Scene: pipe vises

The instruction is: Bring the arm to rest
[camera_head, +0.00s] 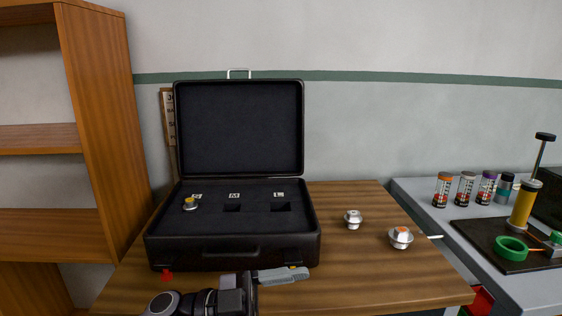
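My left gripper (297,272) is low in the head view, in front of the open black case (160,246), with its fingers pointing right. I see the fingers nearly edge-on, so any gap between them cannot be made out, and no held object shows. My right gripper is not in view. In the case, a small part with a yellow top (190,203) sits at the leftmost labelled slot. The middle slot (232,208) and right slot (281,207) look empty. Two silvery parts, one with a pale top (353,219) and one with an orange top (400,238), stand on the table.
The wooden table (362,278) is clear right of the case, apart from the two parts. A wooden shelf (98,130) stands at the left. On the grey bench (420,192) at the right are several capped jars (465,190), a yellow cylinder (523,207) and a green ring (511,248).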

